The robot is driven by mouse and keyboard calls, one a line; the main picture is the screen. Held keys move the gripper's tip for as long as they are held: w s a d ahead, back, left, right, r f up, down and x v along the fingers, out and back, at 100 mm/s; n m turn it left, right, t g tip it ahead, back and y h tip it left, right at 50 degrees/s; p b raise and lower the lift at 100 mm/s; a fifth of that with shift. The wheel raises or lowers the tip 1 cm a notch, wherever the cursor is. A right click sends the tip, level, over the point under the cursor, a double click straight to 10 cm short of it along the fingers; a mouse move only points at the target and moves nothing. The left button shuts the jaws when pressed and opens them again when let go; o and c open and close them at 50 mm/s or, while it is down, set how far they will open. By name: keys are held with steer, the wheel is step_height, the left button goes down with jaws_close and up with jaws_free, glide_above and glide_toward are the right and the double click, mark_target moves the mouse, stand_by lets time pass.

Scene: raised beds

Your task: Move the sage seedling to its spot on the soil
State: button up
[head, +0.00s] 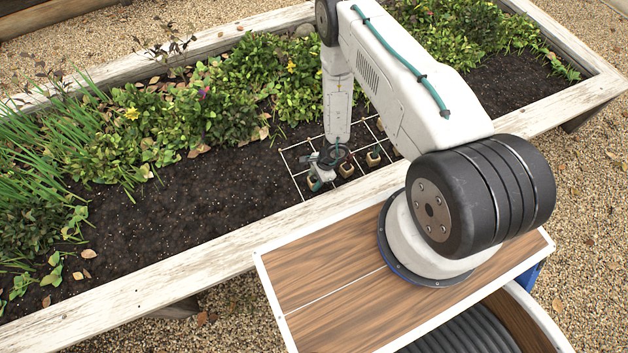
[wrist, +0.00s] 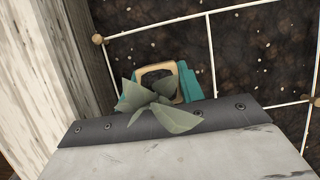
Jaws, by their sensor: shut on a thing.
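The sage seedling (wrist: 165,114) has broad grey-green leaves and sits in a small tan pot with dark soil. In the wrist view, my gripper (wrist: 160,84) is shut on this pot, with a teal finger on each side. In the head view, my gripper (head: 315,180) is low over the front left part of the white string grid (head: 289,162), near the bed's front board. The held pot is partly hidden there by the gripper. I cannot tell whether its base touches the soil (wrist: 250,50).
The bed's wooden front board (head: 200,265) runs close by. Leafy plants (head: 215,110) fill the back. Bare soil (head: 170,215) lies to the left.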

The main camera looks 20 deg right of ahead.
steer(key=shift+f, duration=0.15)
steer(key=o, duration=1)
